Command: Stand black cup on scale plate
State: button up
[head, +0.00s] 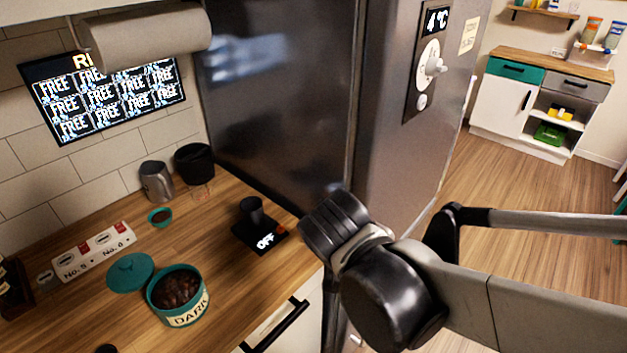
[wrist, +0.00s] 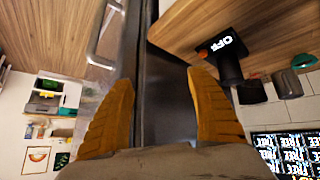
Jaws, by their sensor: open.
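A small black cup (head: 251,209) appears upright on the plate of the black scale (head: 270,247) near the counter's right end. The scale's display reads OFF. In the wrist view the picture is upside down; the scale (wrist: 210,45) and the cup (wrist: 229,69) show at upper right. My gripper (wrist: 161,80) is open, with its two orange fingers wide apart and nothing between them. The cup lies beyond the right finger, apart from it. In the head view my arm's dark joints are in front of the fridge, and the fingers cannot be made out.
A metal pitcher (head: 156,182) and a larger black container (head: 195,163) stand behind the scale. A teal tin of beans (head: 180,312), its lid (head: 130,272) and a white numbered strip (head: 94,252) are at left. The tall fridge (head: 285,80) borders the counter's right end.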

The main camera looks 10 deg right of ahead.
jog(key=s+d+r+n+g+y, duration=0.1)
jog(key=s+d+y, duration=0.1)
jog(key=s, duration=0.7)
jog(key=shift+d, duration=0.9)
